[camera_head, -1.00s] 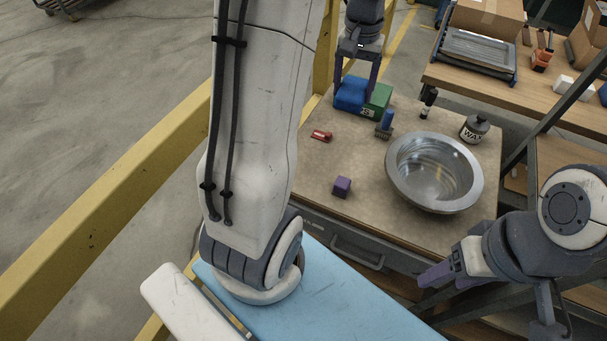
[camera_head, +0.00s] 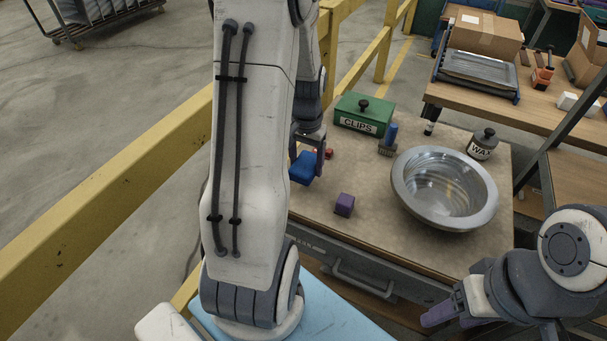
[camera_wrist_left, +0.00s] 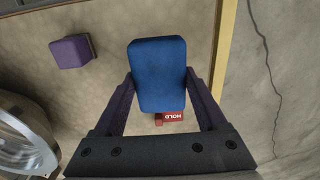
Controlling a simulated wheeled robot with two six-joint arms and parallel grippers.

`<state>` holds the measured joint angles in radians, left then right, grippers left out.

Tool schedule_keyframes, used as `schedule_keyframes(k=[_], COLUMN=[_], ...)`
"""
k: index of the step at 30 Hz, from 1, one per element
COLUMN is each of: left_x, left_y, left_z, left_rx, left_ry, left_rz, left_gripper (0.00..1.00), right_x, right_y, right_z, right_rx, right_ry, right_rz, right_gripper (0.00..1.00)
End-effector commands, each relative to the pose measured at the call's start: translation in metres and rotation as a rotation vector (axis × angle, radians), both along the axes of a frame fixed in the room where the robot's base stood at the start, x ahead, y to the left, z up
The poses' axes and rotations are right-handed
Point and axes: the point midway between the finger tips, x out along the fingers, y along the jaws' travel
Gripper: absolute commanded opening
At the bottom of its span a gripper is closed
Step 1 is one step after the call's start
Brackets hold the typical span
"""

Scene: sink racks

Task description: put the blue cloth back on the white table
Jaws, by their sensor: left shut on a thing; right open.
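The blue cloth (camera_head: 303,168) looks like a thick folded pad with rounded corners. My left gripper (camera_head: 308,160) is shut on it, partly hidden behind my left arm in the head view. In the left wrist view the cloth (camera_wrist_left: 158,75) sits between the two fingers of the gripper (camera_wrist_left: 158,92), above the tabletop. No plainly white table shows; the table (camera_head: 380,215) under the cloth has a beige top. My right gripper (camera_head: 442,312) is open and empty at the bottom right, in front of that table.
On the table are a green CLIPS box (camera_head: 362,114), a blue-handled brush (camera_head: 390,135), a purple cube (camera_head: 344,204), a metal bowl (camera_head: 443,190) and a WAX jar (camera_head: 482,146). A red HOLD tag (camera_wrist_left: 172,117) lies below the cloth. A yellow rail (camera_head: 110,180) runs along the left.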

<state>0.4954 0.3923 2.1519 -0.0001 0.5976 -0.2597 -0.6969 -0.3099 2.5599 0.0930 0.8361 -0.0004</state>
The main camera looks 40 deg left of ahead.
Motion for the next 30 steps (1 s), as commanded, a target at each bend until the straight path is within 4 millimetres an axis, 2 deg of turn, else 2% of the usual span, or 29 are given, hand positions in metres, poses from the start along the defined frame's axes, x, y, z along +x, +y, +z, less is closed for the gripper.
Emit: schedule_keyframes(k=[5, 12, 25, 26, 27, 30], left_x=[-0.004, -0.004, -0.004, -0.004, -0.004, -0.004], left_y=[0.008, 0.007, 0.008, 0.008, 0.008, 0.008], left_z=[-0.011, -0.043, -0.050, -0.049, -0.048, -0.048], left_rx=[-0.002, -0.001, 0.000, 0.000, 0.000, 0.000], left_ry=[0.003, 0.002, 0.000, 0.000, 0.000, 0.000], left_rz=[0.000, -0.001, 0.000, 0.000, 0.000, 0.000], left_gripper=[0.22, 0.22, 0.22, 0.85, 1.00, 1.00], right_x=[0.000, 0.000, 0.000, 0.000, 0.000, 0.000], right_y=[0.000, 0.000, 0.000, 0.000, 0.000, 0.000], right_z=[0.000, -0.002, -0.004, -0.003, -0.003, -0.003], right_rx=[0.000, 0.000, 0.000, 0.000, 0.000, 0.000], right_ry=[0.000, 0.000, 0.000, 0.000, 0.000, 0.000], right_rz=[0.000, 0.000, 0.000, 0.000, 0.000, 0.000], right_gripper=[0.60, 0.60, 0.60, 0.60, 0.60, 0.60])
